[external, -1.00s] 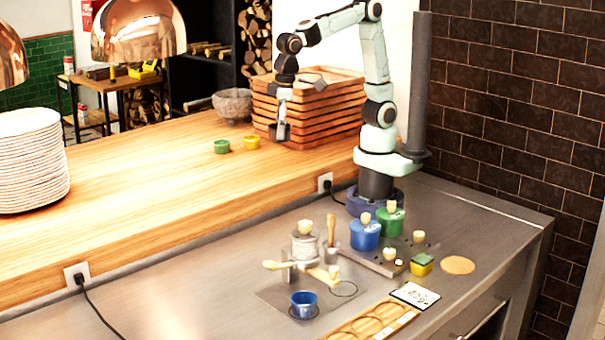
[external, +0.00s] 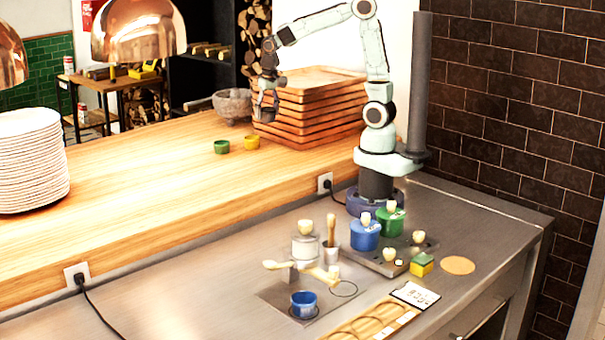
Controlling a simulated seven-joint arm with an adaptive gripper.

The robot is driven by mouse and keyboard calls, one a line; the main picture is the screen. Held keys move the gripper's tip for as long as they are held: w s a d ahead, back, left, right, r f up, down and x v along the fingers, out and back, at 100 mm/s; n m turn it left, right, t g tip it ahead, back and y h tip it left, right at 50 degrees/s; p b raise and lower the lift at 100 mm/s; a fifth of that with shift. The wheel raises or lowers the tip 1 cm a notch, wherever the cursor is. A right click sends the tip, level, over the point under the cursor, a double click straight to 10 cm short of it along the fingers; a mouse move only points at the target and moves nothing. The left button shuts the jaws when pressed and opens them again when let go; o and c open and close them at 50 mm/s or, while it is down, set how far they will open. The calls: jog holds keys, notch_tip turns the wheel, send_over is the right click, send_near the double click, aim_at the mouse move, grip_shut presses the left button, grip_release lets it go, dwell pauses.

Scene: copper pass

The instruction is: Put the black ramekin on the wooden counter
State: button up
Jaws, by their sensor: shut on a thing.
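My gripper (external: 268,104) is over the wooden counter (external: 150,180), in front of the left side of the wooden tray stack. It is shut on a small dark thing, which looks like the black ramekin (external: 265,115). The ramekin is small and partly hidden by the fingers. It appears held above the counter, to the right of and higher in the picture than the yellow ramekin. A green ramekin (external: 221,147) and a yellow ramekin (external: 251,142) stand side by side on the counter.
A stack of wooden trays (external: 315,110) and a stone mortar (external: 232,103) stand close to my gripper. A plate stack (external: 32,160) stands at the left. A blue ramekin (external: 303,304) is on the steel worktop (external: 190,300). The counter's middle is clear.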

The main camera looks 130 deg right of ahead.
jog(key=shift+d+f, duration=0.1)
jog(key=shift+f, duration=0.45)
jog(key=w+d+f, duration=0.4)
jog(key=w+d, duration=0.1)
jog(key=d, duration=0.1)
send_over(223, 164)
jog(key=a, duration=0.1)
notch_tip(223, 164, down, 5)
jog(key=shift+a+f, duration=0.1)
jog(key=shift+a, duration=0.05)
jog(key=shift+w+d+f, duration=0.1)
jog(key=shift+d+f, duration=0.2)
jog(key=shift+f, duration=1.65)
jog(key=shift+f, duration=0.15)
jog(key=o, duration=1.2)
jog(key=shift+c, duration=0.2)
